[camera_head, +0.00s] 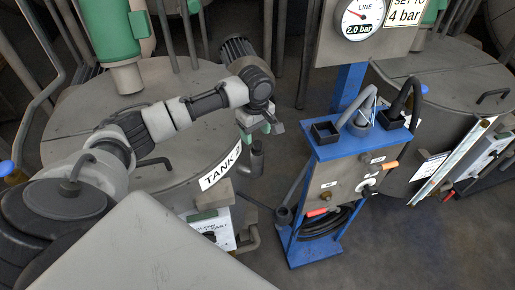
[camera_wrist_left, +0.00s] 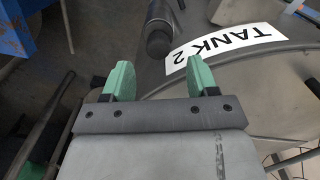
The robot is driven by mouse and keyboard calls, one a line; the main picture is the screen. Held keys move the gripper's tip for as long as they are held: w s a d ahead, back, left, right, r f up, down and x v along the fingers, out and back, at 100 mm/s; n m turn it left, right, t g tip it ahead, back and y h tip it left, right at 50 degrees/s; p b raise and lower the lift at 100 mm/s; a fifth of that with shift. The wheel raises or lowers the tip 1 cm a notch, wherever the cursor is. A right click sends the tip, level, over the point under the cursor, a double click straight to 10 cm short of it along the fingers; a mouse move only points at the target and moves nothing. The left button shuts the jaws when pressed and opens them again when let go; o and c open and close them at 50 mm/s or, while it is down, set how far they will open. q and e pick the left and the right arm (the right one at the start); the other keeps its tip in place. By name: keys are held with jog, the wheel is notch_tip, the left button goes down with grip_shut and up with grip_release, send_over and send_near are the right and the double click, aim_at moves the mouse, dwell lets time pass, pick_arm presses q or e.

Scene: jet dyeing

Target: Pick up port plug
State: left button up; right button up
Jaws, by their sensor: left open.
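A dark grey cylindrical fitting with a rounded black end (camera_wrist_left: 158,40), which looks like the port plug, stands beside the TANK 2 label in the left wrist view. It seems to be the dark cylinder (camera_head: 257,160) beside the tank in the head view. I cannot tell whether it is seated in a port. My left gripper (camera_head: 257,130) hangs just above it, pointing down. Its green fingers are apart and empty in the left wrist view (camera_wrist_left: 161,75), with the fitting beyond the gap between them, apart from both. My right gripper is not in view.
The tank with its TANK label (camera_head: 220,167) stands left of the fitting. A blue cart (camera_head: 318,150) with a black square holder (camera_head: 325,132), hoses and knobs stands to the right. A pressure gauge (camera_head: 362,16) reads above. Another tank (camera_head: 450,75) is at right.

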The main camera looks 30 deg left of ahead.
aim_at(258, 142)
pick_arm(q)
jog(key=f, duration=0.1)
jog(key=f+p, duration=0.1)
jog(key=f, duration=0.3)
jog(key=shift+d, duration=0.4)
jog(key=c, duration=1)
jog(key=shift+r, duration=0.1)
